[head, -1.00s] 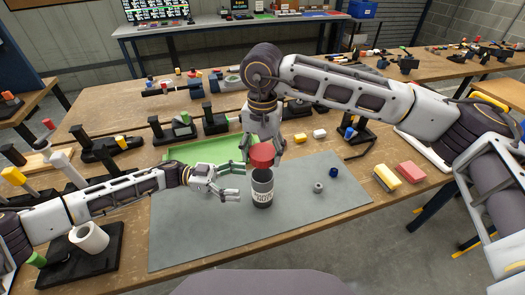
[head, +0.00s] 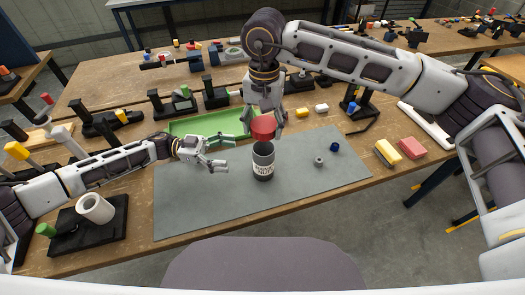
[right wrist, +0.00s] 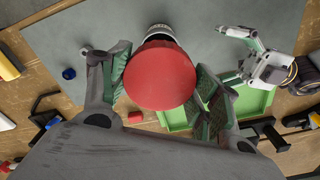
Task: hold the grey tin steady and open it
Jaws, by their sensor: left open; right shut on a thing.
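The grey tin (head: 263,163) stands upright on the grey mat, with a pale label on its front. Its red lid (head: 264,127) is in my right gripper (head: 262,133), above the tin's rim and apparently clear of it. In the right wrist view the round red lid (right wrist: 160,75) sits between the two finger pads and hides most of the tin (right wrist: 159,30). My left gripper (head: 231,157) is open and empty just left of the tin, with a gap between its fingertips and the tin's side.
The grey mat (head: 200,205) has free room left and front. A small grey ring (head: 319,161) and blue piece (head: 334,147) lie right of the tin. A green tray (head: 185,128) is behind. Yellow (head: 388,152) and pink (head: 411,147) blocks lie at right.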

